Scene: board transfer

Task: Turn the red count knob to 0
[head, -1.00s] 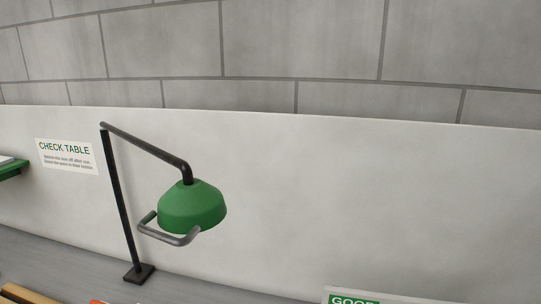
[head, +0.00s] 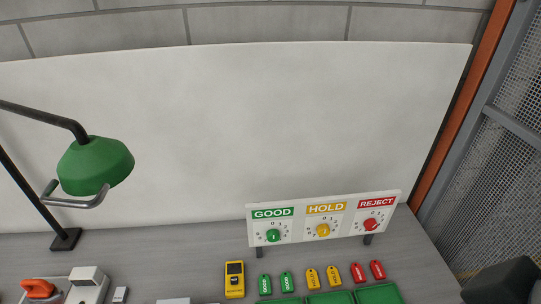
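The red count knob (head: 370,224) sits on the white panel under the red REJECT label (head: 376,202), the rightmost of three dials. Small digits ring it; they are too small to read for sure, and so is the knob's setting. The count panel (head: 300,224) stands upright on short dark feet at the back of the table. A green knob (head: 273,236) under GOOD and a yellow knob (head: 323,230) under HOLD are to its left. Neither of my grippers shows clearly, and nothing touches the knobs.
A green lamp (head: 95,166) hangs at left. Before the panel lie a yellow meter (head: 234,280), green, yellow and red tags (head: 358,273), and green trays (head: 378,294). A mesh fence (head: 497,190) stands at right. A dark shape (head: 505,283) fills the bottom right corner.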

